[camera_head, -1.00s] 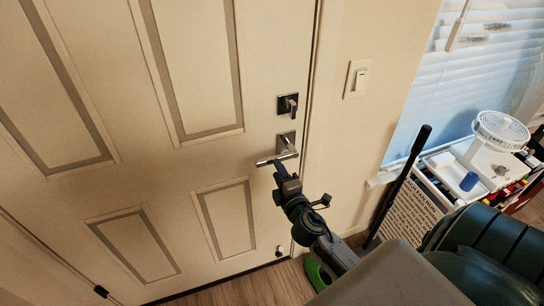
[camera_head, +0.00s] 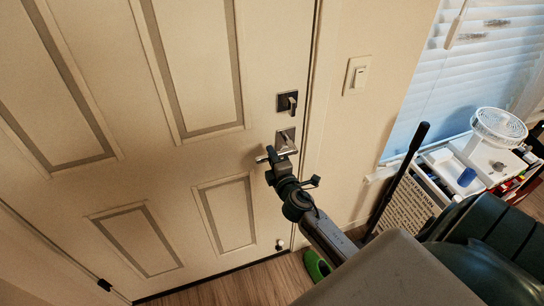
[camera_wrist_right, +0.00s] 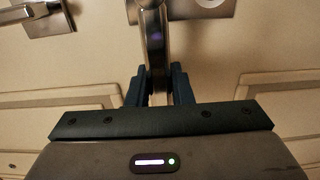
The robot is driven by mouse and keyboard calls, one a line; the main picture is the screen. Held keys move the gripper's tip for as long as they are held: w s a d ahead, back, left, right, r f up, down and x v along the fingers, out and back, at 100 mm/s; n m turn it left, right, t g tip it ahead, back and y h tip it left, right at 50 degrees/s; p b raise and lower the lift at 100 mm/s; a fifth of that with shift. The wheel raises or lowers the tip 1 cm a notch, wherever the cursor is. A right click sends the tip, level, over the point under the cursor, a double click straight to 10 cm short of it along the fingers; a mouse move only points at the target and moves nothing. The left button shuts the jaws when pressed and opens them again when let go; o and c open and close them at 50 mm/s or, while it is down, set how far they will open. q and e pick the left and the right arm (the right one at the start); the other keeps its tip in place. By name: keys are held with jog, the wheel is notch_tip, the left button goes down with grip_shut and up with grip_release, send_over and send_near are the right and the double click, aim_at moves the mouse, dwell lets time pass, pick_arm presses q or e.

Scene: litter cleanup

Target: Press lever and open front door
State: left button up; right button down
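The front door (camera_head: 120,180) is cream with recessed panels and stands shut in its frame. Its metal lever (camera_head: 286,151) points left from a square plate and looks about level. A deadbolt (camera_head: 287,103) sits above it. My right gripper (camera_head: 270,155) is at the lever's free end. In the right wrist view the lever (camera_wrist_right: 156,50) runs between the fingers of the right gripper (camera_wrist_right: 160,88), which sit close on both sides of it. The gripper hides part of the lever in the head view. My left gripper is not in view.
A light switch (camera_head: 357,75) is on the wall right of the door. A dark pole (camera_head: 400,178) leans there, with a green object (camera_head: 316,265) on the floor below. A cart with a white fan (camera_head: 498,127) stands by the window blinds at the right.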

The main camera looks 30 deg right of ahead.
jog(key=shift+f, duration=0.1)
jog(key=shift+s+d+f+n+b, duration=0.1)
jog(key=shift+d+f+n+b, duration=0.15)
jog(key=shift+f+n+b, duration=0.7)
jog(key=shift+s+d+f+n+p, duration=0.1)
jog(key=shift+d+f+n, duration=0.35)
jog(key=shift+n, duration=1.05)
jog(key=shift+d+f+n+b, duration=0.1)
jog(key=shift+f+n+b, duration=0.4)
jog(key=shift+f+n, duration=0.55)
jog(key=shift+r+n, duration=0.15)
jog(key=shift+n, duration=0.15)
